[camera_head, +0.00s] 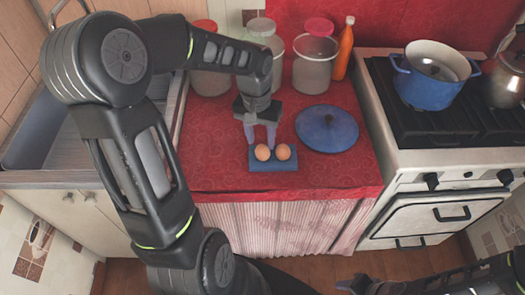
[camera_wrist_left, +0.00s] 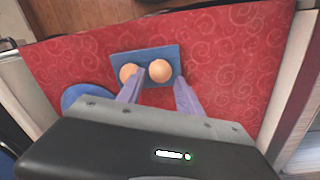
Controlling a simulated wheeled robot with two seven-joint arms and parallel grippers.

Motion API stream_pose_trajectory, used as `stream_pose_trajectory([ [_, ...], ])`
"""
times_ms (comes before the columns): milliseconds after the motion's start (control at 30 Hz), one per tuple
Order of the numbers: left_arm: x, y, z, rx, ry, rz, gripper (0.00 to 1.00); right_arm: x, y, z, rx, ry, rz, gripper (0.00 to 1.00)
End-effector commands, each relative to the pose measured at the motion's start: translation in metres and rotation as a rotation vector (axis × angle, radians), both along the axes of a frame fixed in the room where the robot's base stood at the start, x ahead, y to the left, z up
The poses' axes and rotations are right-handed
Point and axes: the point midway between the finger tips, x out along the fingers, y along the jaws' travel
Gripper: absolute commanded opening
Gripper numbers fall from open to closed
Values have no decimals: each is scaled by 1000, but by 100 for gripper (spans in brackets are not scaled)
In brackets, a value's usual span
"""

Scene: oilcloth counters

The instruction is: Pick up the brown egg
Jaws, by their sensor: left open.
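Two brownish-orange eggs, much alike in colour, sit side by side on a small blue holder (camera_head: 273,167): a left egg (camera_head: 262,153) and a right egg (camera_head: 283,152). My left gripper (camera_head: 260,146) is open, pointing down just behind and above the left egg, its fingers apart to either side of it. In the left wrist view the eggs show beyond the fingertips: one egg (camera_wrist_left: 160,70) lies in line with the finger gap, the other egg (camera_wrist_left: 129,73) is partly covered by a finger. Nothing is held. My right gripper (camera_head: 362,285) is low at the bottom right, far from the eggs.
A round blue lid (camera_head: 327,130) lies right of the holder on the red oilcloth. Jars (camera_head: 314,70) and an orange bottle (camera_head: 344,48) stand behind. A stove with a blue pot (camera_head: 433,88) is at right, a sink (camera_head: 50,135) at left. The red cloth left of the holder is clear.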

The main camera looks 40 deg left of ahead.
Motion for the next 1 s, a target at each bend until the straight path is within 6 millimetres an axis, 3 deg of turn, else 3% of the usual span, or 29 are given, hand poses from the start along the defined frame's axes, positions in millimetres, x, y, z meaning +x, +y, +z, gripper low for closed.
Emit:
stream_pose_trajectory([
  [267,0,0,-5,-2,2,1,42,0,0,2,0,0,0,36],
  [633,2,-2,-50,-1,1,0,42,-1,0,9,-2,3,0,36],
  [1000,3,-2,-52,0,-1,0,42,-1,0,8,-2,3,-1,36],
])
